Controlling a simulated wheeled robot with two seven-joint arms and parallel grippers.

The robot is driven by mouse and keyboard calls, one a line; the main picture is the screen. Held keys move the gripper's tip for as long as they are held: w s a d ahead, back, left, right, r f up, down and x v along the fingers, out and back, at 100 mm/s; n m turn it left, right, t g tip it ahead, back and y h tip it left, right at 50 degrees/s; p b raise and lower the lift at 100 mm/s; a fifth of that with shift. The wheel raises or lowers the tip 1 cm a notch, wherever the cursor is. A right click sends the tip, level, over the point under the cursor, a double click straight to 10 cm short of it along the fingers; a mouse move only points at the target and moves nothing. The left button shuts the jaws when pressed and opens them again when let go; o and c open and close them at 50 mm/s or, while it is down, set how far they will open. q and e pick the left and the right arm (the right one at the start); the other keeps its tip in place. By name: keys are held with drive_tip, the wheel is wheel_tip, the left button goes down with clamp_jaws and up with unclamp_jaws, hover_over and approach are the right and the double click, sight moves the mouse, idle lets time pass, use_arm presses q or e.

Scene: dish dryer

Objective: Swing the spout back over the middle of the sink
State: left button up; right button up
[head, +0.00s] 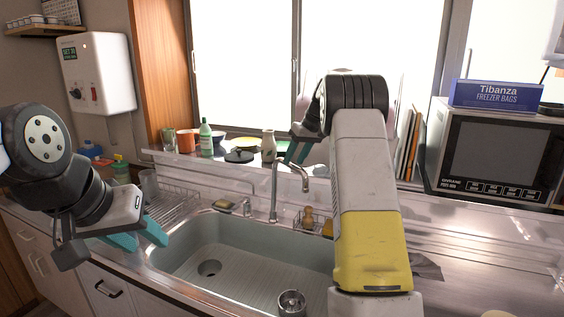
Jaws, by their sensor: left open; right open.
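The metal faucet (274,195) stands at the back edge of the sink (185,262). Its spout (293,167) points to the right and bends down at its tip. My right arm covers the right part of the sink. My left gripper (152,236) is open and empty at the left edge of the sink, well away from the faucet.
A metal strainer cup (291,303) is at the sink's front. A wire dish rack (175,207) is on the left. Bottles and bowls, including a green bottle (206,138), line the sill behind the faucet. A microwave (495,155) stands on the right.

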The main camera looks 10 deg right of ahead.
drive_tip(key=shift+x, duration=0.85)
clamp_jaws()
idle(0.8)
